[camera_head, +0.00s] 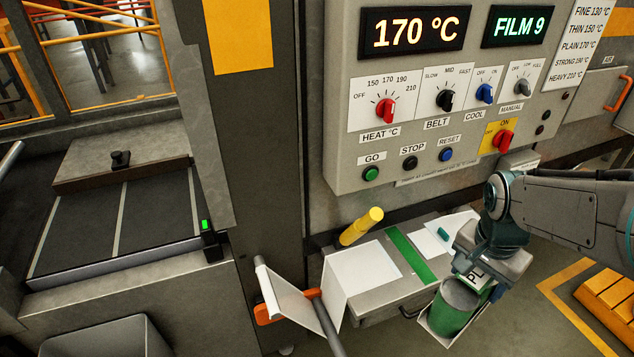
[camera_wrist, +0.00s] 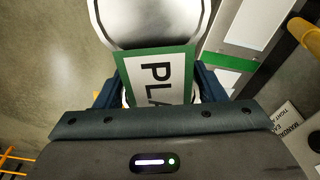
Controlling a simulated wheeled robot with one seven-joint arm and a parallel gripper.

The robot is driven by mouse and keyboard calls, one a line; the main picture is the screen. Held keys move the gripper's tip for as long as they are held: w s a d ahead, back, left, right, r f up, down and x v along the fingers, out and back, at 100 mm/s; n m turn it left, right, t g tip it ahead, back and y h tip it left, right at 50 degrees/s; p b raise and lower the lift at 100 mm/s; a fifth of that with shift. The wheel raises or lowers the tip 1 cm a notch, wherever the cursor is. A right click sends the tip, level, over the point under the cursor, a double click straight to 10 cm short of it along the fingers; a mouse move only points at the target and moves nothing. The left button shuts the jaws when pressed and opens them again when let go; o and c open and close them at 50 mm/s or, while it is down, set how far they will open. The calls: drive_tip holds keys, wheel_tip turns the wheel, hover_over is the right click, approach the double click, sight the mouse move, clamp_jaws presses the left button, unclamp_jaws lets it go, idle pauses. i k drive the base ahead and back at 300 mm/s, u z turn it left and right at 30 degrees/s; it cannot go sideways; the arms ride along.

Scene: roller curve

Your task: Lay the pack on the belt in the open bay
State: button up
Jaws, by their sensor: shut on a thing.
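My gripper (camera_head: 482,276) is at the lower right in the head view, shut on the pack (camera_head: 455,308). The pack has a grey-topped green can shape, a pale tray-like part, and a green-edged white label reading "PL". In the wrist view the pack (camera_wrist: 155,25) lies between the dark blue fingers of my gripper (camera_wrist: 157,90), its label reading "PLA"; its lower end is hidden by the gripper body. The dark belt (camera_head: 85,240) is at the far left, with pale stripes across it and nothing lying on it. The pack is well apart from the belt.
A grey shelf (camera_head: 375,303) below the control panel (camera_head: 425,150) holds papers and a yellow cylinder (camera_head: 361,226). A dark pillar (camera_head: 265,150) and an orange-clipped white flap (camera_head: 285,300) stand between shelf and belt. A black-knobbed plate (camera_head: 90,160) is behind the belt.

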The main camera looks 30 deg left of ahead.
sight(133, 217)
drive_tip(key=u, duration=2.55)
drive_tip(key=i, duration=1.65)
